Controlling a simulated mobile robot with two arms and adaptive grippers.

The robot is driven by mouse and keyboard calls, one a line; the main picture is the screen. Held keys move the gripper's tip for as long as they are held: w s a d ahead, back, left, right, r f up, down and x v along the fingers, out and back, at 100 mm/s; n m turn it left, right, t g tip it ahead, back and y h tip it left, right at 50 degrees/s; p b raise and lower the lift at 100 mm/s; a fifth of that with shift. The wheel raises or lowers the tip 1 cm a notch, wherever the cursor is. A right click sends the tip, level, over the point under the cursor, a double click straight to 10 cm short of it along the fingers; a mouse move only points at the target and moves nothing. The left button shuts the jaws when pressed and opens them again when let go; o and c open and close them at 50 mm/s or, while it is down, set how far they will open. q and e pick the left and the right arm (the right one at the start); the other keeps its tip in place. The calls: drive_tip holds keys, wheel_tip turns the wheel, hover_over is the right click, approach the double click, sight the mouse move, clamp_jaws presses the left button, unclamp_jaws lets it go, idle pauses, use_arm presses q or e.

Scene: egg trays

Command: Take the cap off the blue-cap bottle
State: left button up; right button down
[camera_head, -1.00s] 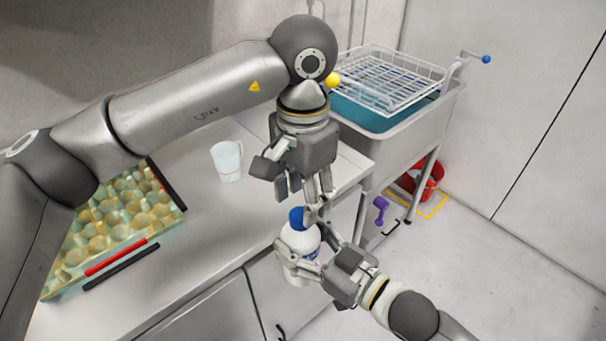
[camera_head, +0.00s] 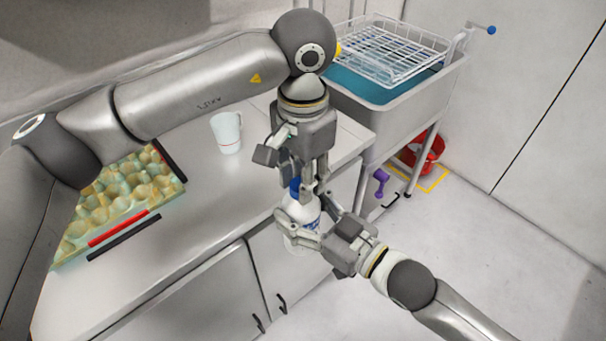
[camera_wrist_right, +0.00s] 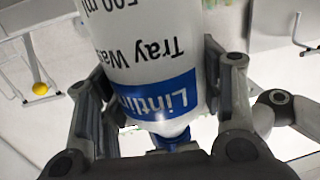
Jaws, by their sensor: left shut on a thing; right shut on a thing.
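My left gripper (camera_head: 304,192) points down from above, shut on the cap. My right gripper (camera_head: 305,218) comes from the lower right and is shut around the bottle's body. In the right wrist view the bottle (camera_wrist_right: 150,50) lies between my right fingers (camera_wrist_right: 165,100), with the blue cap (camera_wrist_right: 172,140) at the bottom, partly hidden.
A white cup (camera_head: 226,133) stands on the counter behind the bottle. An egg tray (camera_head: 120,230) with a red strip lies at left. A sink with a wire basket (camera_head: 390,50) is at the back right. A red bucket (camera_head: 424,153) is on the floor.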

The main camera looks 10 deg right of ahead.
use_arm(q)
drive_tip(key=n, duration=0.7)
drive_tip(key=shift+n, duration=0.4)
drive_tip(key=n, duration=0.6)
drive_tip(key=shift+n, duration=0.3)
drive_tip(key=n, duration=0.6)
drive_tip(key=shift+a+r, duration=0.1)
drive_tip(key=shift+a, duration=0.05)
drive_tip(key=n, duration=0.7)
drive_tip(key=shift+a, duration=0.1)
drive_tip(key=n, duration=1.5)
drive_tip(key=shift+s+r, duration=0.1)
drive_tip(key=n, duration=0.6)
drive_tip(key=shift+n, duration=0.3)
drive_tip(key=n, duration=0.5)
drive_tip(key=shift+r, duration=0.1)
drive_tip(key=shift+s+r, duration=0.15)
drive_tip(key=shift+r, duration=0.85)
